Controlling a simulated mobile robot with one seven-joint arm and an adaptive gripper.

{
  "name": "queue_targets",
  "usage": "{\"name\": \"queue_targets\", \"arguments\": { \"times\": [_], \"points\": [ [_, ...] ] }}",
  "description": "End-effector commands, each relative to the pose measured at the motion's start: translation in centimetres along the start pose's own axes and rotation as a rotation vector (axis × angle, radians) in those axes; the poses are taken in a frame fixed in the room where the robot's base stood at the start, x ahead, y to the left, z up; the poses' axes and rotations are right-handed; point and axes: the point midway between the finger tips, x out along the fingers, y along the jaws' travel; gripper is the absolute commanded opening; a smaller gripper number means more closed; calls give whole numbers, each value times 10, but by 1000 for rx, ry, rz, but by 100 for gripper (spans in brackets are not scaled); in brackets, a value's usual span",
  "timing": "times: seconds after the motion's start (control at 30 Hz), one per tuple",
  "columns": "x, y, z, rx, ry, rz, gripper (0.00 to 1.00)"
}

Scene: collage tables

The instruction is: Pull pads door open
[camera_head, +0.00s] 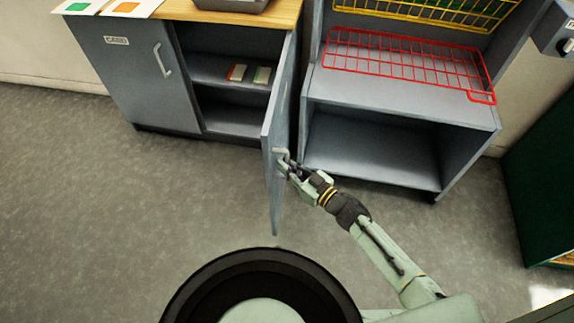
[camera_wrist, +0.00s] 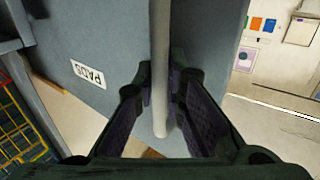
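The grey pads door (camera_head: 276,118) stands swung wide open from the right side of the grey cabinet (camera_head: 202,68). In the wrist view the door (camera_wrist: 100,35) carries a white label reading PADS (camera_wrist: 88,74). A pale bar handle (camera_head: 281,151) is on its outer face, and it crosses the wrist view (camera_wrist: 159,70) nearly upright. My gripper (camera_head: 289,164) is at this handle.
Two small pads (camera_head: 249,74) lie on a shelf inside the cabinet. The other cabinet door (camera_head: 137,75) is closed. A grey unit with a red wire rack (camera_head: 400,65) stands close on the right. Grey floor (camera_head: 130,200) is clear in front.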

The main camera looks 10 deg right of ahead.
Motion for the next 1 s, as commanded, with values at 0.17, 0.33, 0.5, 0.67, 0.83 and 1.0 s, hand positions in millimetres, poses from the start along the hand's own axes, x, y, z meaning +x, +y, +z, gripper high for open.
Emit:
{"name": "queue_targets", "arguments": {
  "times": [0.17, 0.33, 0.5, 0.67, 0.83, 1.0],
  "points": [
    [0, 5, -2, 0, 2, 10, 22],
    [0, 3, -2, -1, 3, 7, 31],
    [0, 2, -3, -1, 4, 5, 31],
    [-5, 3, -3, -2, 4, 6, 31],
    [-31, 3, -2, -2, 2, 7, 31],
    [-58, 3, -2, -2, 2, 8, 31]
  ]
}}
